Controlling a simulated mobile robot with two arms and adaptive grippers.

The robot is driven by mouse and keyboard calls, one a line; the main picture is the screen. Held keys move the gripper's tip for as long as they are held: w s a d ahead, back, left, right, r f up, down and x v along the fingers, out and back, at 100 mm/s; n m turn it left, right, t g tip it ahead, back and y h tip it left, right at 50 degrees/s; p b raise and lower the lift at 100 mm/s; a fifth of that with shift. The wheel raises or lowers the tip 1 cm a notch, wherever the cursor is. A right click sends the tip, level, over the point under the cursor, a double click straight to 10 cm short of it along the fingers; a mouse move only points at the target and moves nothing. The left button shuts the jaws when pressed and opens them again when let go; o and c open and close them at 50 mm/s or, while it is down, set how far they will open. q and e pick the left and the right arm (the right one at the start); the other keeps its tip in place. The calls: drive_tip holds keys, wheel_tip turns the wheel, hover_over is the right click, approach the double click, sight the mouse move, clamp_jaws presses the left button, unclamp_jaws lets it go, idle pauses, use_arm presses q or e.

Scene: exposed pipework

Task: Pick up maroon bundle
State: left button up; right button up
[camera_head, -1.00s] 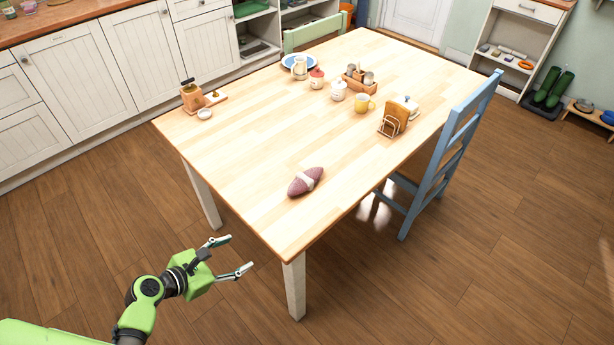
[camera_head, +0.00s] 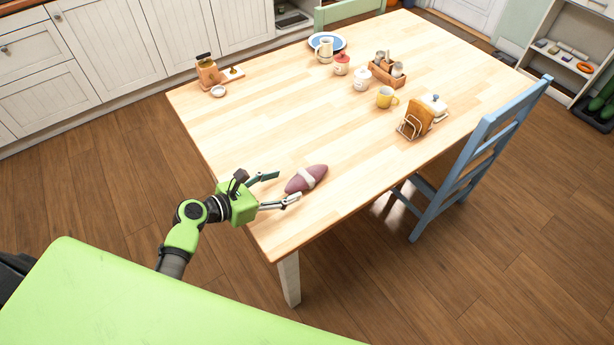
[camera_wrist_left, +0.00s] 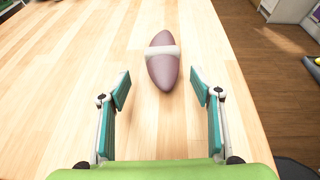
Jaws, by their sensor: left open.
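The maroon bundle (camera_head: 299,184) is a spindle shape with a pale band around its middle. It lies on the wooden table (camera_head: 262,130) near the front edge. My left gripper (camera_head: 278,188) is open and empty, just left of the bundle, with its fingers pointing at it. In the left wrist view the bundle (camera_wrist_left: 164,76) lies ahead of the open fingers (camera_wrist_left: 160,90), roughly centred between them, its near end close to the level of the fingertips. I see no contact. My right gripper is not in view.
Farther back on the table stand a yellow mug (camera_head: 386,97), a toast rack (camera_head: 415,122), a wooden caddy (camera_head: 387,72) and lidded jars. A blue chair (camera_head: 470,150) stands at the right side. The table around the bundle is clear.

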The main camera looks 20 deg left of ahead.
sight(306, 178)
use_arm(q)
drive_tip(key=x, duration=0.2)
drive_tip(key=shift+w+d, duration=0.2)
drive_tip(key=shift+w, duration=0.1)
drive_tip(key=shift+w+d+f, duration=0.15)
drive_tip(key=shift+w+f, duration=0.05)
drive_tip(key=x, duration=0.4)
drive_tip(key=shift+d+r, duration=0.25)
drive_tip(key=shift+r, duration=0.1)
drive_tip(key=shift+w+d+f, duration=0.25)
drive_tip(key=shift+w, duration=0.2)
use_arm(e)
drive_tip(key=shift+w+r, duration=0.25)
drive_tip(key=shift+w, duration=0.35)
use_arm(q)
drive_tip(key=c, duration=1.2)
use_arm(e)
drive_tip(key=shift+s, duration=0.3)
